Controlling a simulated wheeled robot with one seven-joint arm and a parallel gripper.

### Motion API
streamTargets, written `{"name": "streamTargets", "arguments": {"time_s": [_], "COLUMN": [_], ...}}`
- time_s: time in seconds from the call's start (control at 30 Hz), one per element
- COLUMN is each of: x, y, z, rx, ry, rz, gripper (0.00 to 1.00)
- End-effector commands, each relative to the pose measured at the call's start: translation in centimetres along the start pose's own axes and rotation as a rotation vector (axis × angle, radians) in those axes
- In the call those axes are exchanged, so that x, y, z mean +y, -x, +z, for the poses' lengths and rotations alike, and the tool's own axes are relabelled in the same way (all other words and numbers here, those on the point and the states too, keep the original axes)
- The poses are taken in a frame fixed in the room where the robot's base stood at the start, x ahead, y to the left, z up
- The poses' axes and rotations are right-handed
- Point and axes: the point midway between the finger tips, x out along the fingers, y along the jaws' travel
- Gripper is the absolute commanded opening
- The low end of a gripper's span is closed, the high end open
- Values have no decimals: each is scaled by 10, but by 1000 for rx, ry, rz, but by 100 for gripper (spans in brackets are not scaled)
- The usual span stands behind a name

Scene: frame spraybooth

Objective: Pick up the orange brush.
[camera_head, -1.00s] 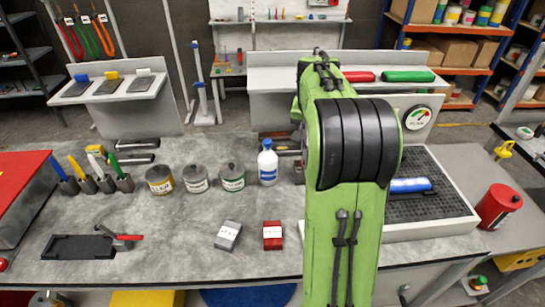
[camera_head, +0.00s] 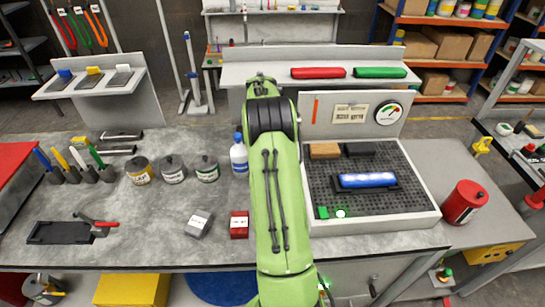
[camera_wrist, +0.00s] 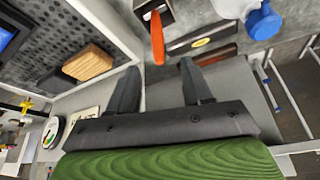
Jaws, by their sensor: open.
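In the wrist view an orange handle (camera_wrist: 157,38), which looks like the orange brush, sticks out from a grey metal block. Its tip appears between the fingertips of my gripper (camera_wrist: 159,64). The two dark fingers are spread apart with nothing held between them. I cannot tell how far beyond the fingertips the handle is. In the head view my green arm hides the gripper and the bench spot beyond it. A thin orange strip (camera_head: 316,107) shows on the back panel there; I cannot tell whether it is a brush.
A white bottle with a blue cap (camera_head: 239,156) stands left of my arm, with several cans (camera_head: 173,169) beyond it. The perforated tray (camera_head: 432,212) at right holds a blue cylinder (camera_head: 367,180). A grey block (camera_head: 198,223) and a red block (camera_head: 239,224) lie in front.

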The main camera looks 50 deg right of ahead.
Motion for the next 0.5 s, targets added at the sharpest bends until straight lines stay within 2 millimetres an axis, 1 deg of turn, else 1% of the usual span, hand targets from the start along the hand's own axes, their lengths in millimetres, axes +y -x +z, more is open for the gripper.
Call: {"name": "streamTargets", "arguments": {"time_s": [0.03, 0.1, 0.27, 0.5], "x": [0, 0, 1, 1], "y": [-12, -27, -46, -87], "z": [0, 0, -1, -1], "rx": [-3, -2, 0, 0], "ry": [-1, -1, -1, 1], "rz": [1, 1, 1, 1], "gripper": [50, 50, 50, 50]}}
